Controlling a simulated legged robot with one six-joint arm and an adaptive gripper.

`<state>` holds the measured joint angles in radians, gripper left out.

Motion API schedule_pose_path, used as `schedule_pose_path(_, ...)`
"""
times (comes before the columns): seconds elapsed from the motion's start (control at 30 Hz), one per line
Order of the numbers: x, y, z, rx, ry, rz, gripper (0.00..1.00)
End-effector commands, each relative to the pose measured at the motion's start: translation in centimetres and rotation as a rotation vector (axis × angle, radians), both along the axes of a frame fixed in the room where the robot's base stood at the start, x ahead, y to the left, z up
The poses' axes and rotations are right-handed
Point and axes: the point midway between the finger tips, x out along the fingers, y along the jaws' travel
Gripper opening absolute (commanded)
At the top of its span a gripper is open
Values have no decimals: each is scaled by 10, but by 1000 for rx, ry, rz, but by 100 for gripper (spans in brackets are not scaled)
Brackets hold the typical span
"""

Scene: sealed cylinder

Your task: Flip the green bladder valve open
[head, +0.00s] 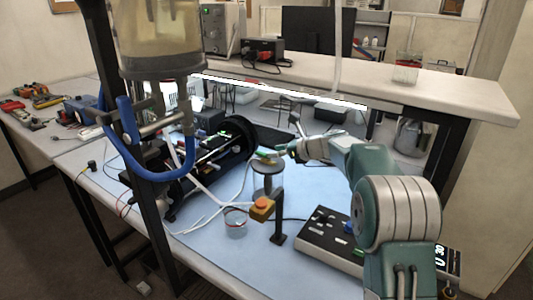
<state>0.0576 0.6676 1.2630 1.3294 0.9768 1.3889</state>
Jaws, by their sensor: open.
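A small green piece (265,154), likely the green bladder valve, shows above a round grey stand (268,168) near the middle of the table. It is too small to tell which way its lever is turned. My gripper (281,149) is at its right, with the fingertips close to it; I cannot tell whether they touch. My gripper is open and looks empty. My teal and white arm reaches in from the lower right. A dark open cylinder (236,135) lies on its side just left of the stand.
A tank (157,45) with blue tubing (190,150) hangs at the left front. White tubes cross the blue mat (200,255). A raised shelf (440,88) runs behind.

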Motion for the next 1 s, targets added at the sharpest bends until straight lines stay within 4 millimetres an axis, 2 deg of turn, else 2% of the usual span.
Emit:
schedule_pose_path(0.03, -6, -10, 5, 0, 0, -3, 56)
schedule_pose_path(0.2, -22, -37, 17, -1, 0, -3, 56)
schedule_pose_path(0.4, -34, -55, 25, -1, 1, -1, 56)
schedule_pose_path(0.83, -39, -57, 28, -10, -4, 5, 56)
schedule_pose_path(0.93, -50, -55, 34, -62, -35, 32, 56)
schedule_pose_path(1.0, -65, -51, 40, -127, -72, 67, 56)
